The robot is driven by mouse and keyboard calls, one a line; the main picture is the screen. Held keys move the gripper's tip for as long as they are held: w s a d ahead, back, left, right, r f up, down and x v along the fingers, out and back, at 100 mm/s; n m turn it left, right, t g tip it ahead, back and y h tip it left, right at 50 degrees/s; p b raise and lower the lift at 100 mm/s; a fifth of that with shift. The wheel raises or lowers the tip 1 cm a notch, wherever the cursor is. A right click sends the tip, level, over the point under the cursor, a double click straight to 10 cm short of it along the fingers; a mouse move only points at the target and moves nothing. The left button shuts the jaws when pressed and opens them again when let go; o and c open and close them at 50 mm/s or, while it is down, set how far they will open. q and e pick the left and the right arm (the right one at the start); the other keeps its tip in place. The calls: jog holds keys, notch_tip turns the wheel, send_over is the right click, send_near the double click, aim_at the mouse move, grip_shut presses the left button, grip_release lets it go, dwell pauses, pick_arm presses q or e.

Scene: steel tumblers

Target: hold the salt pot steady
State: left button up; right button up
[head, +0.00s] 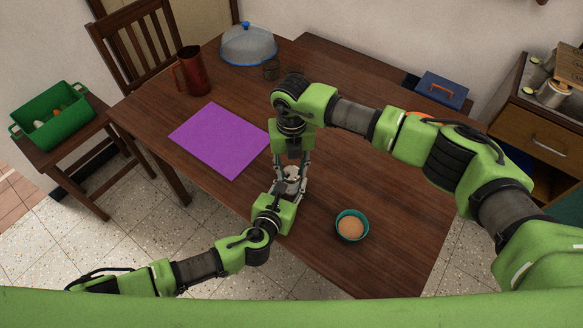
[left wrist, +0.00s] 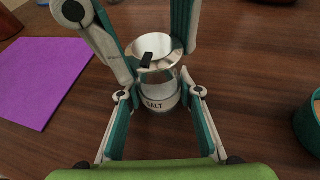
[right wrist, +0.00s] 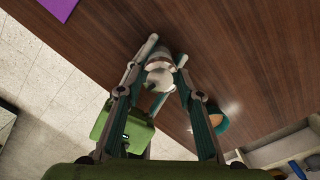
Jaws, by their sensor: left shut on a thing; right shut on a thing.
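The salt pot (left wrist: 160,98) stands upright on the brown table, a pale pot with the word SALT on its front. A shiny steel top (left wrist: 168,62), flared like a funnel, with a small black piece at it, shows above the label. My left gripper (head: 279,194) is shut on the pot's body from the near side, one finger on each side in the left wrist view. My right gripper (head: 292,166) reaches down from above and is shut around the steel top. In the right wrist view the pot (right wrist: 160,78) is partly hidden between the fingers.
A purple mat (head: 220,140) lies left of the pot; a teal bowl (head: 364,236) with orange-brown contents stands right. The table's near edge is close.

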aim_at(292, 172)
jog(key=shift+w, duration=0.1)
jog(key=o, duration=1.1)
jog(key=shift+r, duration=0.15)
notch_tip(292, 172, up, 12)
jog(key=shift+f, duration=0.1)
pick_arm(q)
jog(key=o, duration=1.3)
jog(key=shift+c, duration=0.2)
